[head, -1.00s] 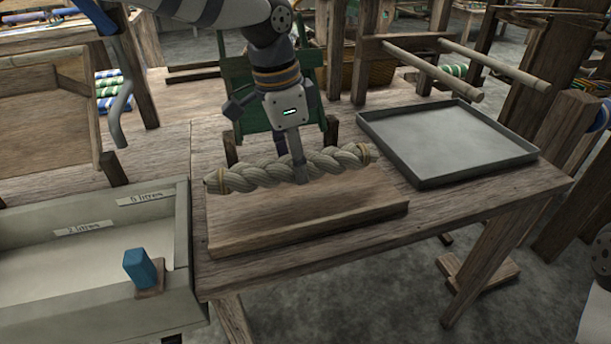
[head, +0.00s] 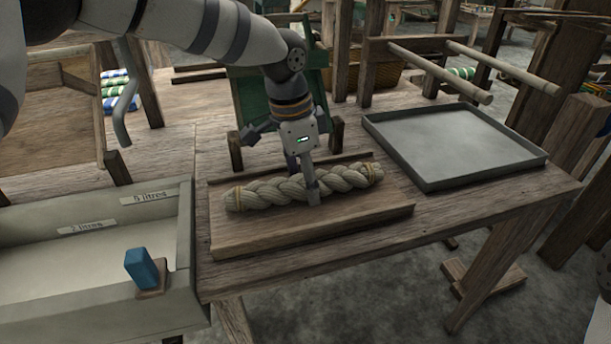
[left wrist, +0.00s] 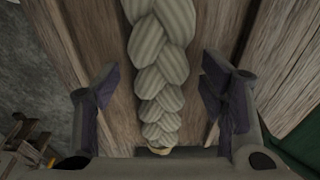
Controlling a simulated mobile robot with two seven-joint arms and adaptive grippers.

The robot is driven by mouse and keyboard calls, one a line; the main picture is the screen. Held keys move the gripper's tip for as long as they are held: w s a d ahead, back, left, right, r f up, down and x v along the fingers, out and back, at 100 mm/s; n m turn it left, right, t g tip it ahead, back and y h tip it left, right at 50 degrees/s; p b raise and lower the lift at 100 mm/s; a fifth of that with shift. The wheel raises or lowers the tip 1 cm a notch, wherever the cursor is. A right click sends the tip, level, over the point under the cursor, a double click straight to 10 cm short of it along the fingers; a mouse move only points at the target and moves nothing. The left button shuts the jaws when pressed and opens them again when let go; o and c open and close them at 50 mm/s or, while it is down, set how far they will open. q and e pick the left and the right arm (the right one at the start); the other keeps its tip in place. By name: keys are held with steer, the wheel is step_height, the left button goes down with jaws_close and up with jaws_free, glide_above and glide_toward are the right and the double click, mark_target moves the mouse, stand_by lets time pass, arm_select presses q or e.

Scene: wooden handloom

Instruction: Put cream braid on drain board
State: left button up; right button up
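The cream braid (head: 265,193), a thick plaited rope bound with tan ties at both ends, lies lengthwise on the wooden drain board (head: 365,219). The board has a raised strip along its back edge. My left gripper (head: 303,182) points down over the middle of the braid, one finger in front of it and the other partly hidden behind. In the left wrist view the braid (left wrist: 162,80) runs between the fingers of my left gripper (left wrist: 160,100), with clear gaps on both sides; the gripper is open. My right gripper is not in view.
A grey shallow tray (head: 455,180) stands to the right on the table. At left is a pale trough (head: 183,235) with litre labels and a blue block (head: 140,267) on its rim. A green slatted frame (head: 250,97) stands behind the board. Wooden rods (head: 425,70) jut out behind the tray.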

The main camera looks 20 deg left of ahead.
mark_target(296, 179)
arm_select(q)
step_height(296, 179, up, 12)
steer(key=s+a, duration=0.1)
steer(key=shift+a+p, duration=0.25)
steer(key=shift+p, duration=0.05)
stand_by(0.3)
